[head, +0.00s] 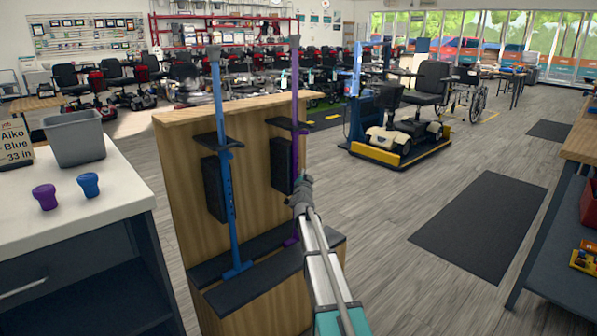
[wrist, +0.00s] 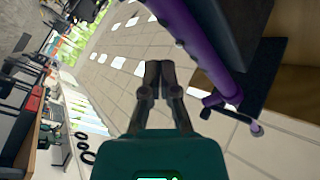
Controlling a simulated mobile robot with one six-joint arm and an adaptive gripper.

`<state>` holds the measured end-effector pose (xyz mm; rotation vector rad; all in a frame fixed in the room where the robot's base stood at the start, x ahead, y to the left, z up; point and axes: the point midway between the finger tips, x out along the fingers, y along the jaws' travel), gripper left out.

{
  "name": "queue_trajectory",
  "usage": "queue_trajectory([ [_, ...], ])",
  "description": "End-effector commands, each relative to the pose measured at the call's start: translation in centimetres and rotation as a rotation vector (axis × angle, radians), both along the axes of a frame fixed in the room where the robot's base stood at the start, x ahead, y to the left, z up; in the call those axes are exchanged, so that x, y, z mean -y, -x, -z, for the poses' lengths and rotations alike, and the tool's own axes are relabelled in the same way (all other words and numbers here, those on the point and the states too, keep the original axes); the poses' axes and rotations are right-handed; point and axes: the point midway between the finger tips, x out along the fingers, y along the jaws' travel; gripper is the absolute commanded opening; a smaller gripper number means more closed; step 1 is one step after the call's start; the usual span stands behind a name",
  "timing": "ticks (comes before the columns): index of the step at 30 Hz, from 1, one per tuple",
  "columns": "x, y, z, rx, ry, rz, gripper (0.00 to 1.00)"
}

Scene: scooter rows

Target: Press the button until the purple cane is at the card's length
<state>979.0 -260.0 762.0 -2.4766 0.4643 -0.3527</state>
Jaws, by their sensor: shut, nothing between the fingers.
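My fingers are shut and empty, with a visible gap to the cane in that view. The card (head: 15,143) at the left reads "Aiko, Blue, 33 in". A blue cane (head: 225,165) stands left of the purple one.
A white counter (head: 110,190) at the left holds a grey bin (head: 74,137), a purple tip-like piece (head: 45,196) and a blue one (head: 88,184). A scooter (head: 405,130) stands behind.

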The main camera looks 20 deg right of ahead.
Motion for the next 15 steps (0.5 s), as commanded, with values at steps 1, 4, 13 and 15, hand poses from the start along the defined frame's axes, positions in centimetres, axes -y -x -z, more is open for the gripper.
queue_trajectory([
  [1, 0.0, -0.04, 0.0, 0.0, 0.0, 0.0, 0.0],
  [4, -0.05, -0.21, -0.01, 0.0, 0.0, 0.0, 0.0],
  [13, -0.25, -0.8, -0.03, 0.0, 0.0, 0.0, 0.0],
  [15, -0.26, -0.81, -0.03, 0.0, 0.0, 0.0, 0.0],
])
